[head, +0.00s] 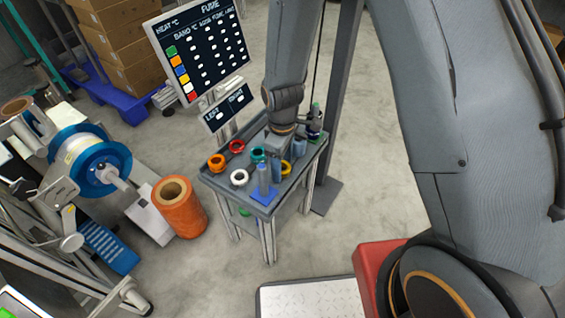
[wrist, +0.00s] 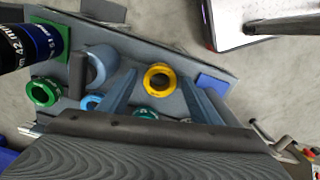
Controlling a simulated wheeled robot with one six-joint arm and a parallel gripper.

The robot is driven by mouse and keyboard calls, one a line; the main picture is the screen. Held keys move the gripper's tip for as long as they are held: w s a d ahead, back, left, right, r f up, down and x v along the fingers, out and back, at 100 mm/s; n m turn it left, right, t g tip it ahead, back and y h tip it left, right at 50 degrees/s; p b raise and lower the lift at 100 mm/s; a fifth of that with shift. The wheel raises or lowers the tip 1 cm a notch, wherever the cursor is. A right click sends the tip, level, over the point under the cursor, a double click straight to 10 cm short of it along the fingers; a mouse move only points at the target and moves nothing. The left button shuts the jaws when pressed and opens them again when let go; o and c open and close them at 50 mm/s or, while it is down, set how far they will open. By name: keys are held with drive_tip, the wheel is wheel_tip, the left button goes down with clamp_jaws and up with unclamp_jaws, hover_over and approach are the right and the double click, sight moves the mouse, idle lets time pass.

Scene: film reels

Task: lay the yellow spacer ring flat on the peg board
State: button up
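The yellow spacer ring (head: 286,168) lies on the grey tabletop, and it also shows in the wrist view (wrist: 160,79). My gripper (head: 287,158) is low over the table at the ring. In the wrist view its two blue-grey fingers (wrist: 158,76) are apart, one on each side of the yellow ring, with small gaps seeming to show. I cannot tell the exact height of the fingertips. A blue plate (head: 264,196) with an upright grey-blue post, likely the peg board, is at the table's front corner. In the wrist view the blue plate (wrist: 213,84) is right of the ring, partly hidden.
Orange (head: 217,162), red (head: 237,146), white (head: 239,178) and teal (head: 258,154) rings lie left of my gripper. A green ring (wrist: 44,90) and a grey-blue collar (wrist: 101,64) are left in the wrist view. A large orange spool (head: 180,210) stands beside the table.

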wheel_tip(320, 180, up, 12)
drive_tip(key=s+d+r+m, duration=0.6)
drive_tip(key=s+d+m, duration=0.1)
drive_tip(key=d, duration=0.3)
drive_tip(key=s+d+r+m, duration=0.6)
drive_tip(key=s+d+m, duration=0.1)
drive_tip(key=d, duration=0.3)
drive_tip(key=shift+s+d+r+m+p, duration=0.2)
drive_tip(key=shift+s+d+m+p, duration=0.15)
drive_tip(key=shift+s+m, duration=0.05)
drive_tip(key=shift+a+r, duration=0.1)
drive_tip(key=a+r+n+p, duration=0.2)
drive_tip(key=a+r+p, duration=0.2)
drive_tip(key=p, duration=0.3)
drive_tip(key=shift+s+a+r+p, duration=0.2)
drive_tip(key=shift+a+p, duration=0.2)
drive_tip(key=shift+a, duration=0.5)
